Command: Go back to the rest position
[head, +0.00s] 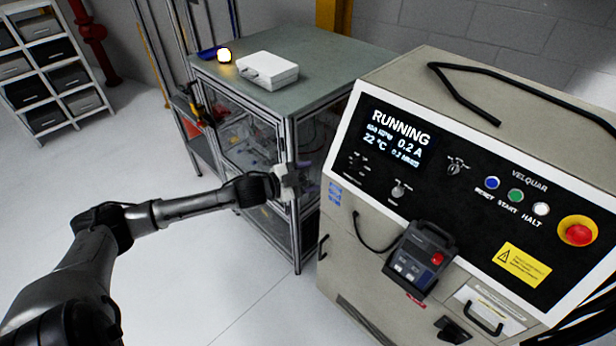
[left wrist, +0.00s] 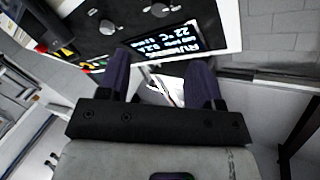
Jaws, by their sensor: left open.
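My left arm comes in from the left in the head view, stretched toward the gap between the cabinet and the machine. My left gripper (head: 301,180) is at the cabinet's front right corner, left of the machine's panel, and appears empty. In the left wrist view its two dark fingers (left wrist: 160,78) stand apart with nothing between them. The control machine (head: 420,85) has a lit display (head: 396,137) reading RUNNING, 0.2 A and 22 °C. The display also shows upside down in the left wrist view (left wrist: 160,42). My right gripper is not in view.
The glass-sided cabinet (head: 345,52) carries a white case (head: 267,70) and a glowing lamp (head: 224,56). A handheld pendant (head: 420,258) hangs on the machine's front. A red emergency button (head: 578,232) is at the panel's right. A bin shelf (head: 45,70) stands far left; the floor before it is clear.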

